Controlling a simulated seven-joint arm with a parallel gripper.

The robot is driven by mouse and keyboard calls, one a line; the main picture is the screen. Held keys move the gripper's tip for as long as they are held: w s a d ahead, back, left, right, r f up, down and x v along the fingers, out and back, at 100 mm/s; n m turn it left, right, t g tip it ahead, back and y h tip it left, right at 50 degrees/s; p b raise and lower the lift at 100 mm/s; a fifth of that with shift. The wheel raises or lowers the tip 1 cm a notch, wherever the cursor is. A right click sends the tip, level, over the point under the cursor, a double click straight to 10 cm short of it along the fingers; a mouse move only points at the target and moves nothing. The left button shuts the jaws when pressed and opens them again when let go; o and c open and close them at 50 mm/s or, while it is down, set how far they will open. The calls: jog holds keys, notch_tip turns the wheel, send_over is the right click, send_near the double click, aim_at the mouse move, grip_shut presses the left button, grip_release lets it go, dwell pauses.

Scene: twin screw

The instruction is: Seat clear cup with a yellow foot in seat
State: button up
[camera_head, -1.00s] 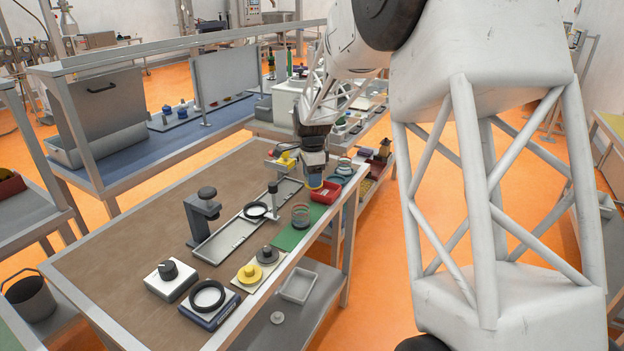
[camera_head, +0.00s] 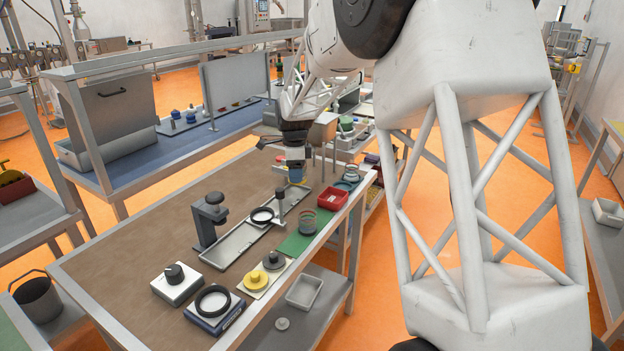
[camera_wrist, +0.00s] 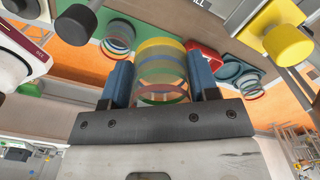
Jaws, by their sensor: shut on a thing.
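My gripper (camera_wrist: 160,72) is shut on a clear cup with a yellow foot (camera_wrist: 160,50), its blue fingers on either side of the cup. Coloured bands show on the cup wall. In the head view my gripper (camera_head: 296,172) hangs over the far part of the brown table, left of the red tray; the cup is hard to make out there. A teal ring-shaped piece (camera_wrist: 232,72) lies beyond the red tray and also shows in the head view (camera_head: 345,186). I cannot tell for certain whether it is the seat.
A second clear cup (camera_head: 307,222) stands on the green mat (camera_head: 292,245). Another (camera_head: 351,171) stands by the red tray (camera_head: 331,198). The table's left is bare.

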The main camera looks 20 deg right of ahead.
jog(key=a, duration=0.6)
jog(key=n, duration=0.2)
send_over(261, 218)
jog(key=shift+w+f, duration=0.15)
jog(key=shift+f, duration=2.05)
jog(key=shift+f, duration=0.2)
jog(key=shift+f, duration=2.15)
jog(key=shift+f, duration=1.25)
jog(key=o, duration=1.3)
jog(key=shift+f, duration=0.15)
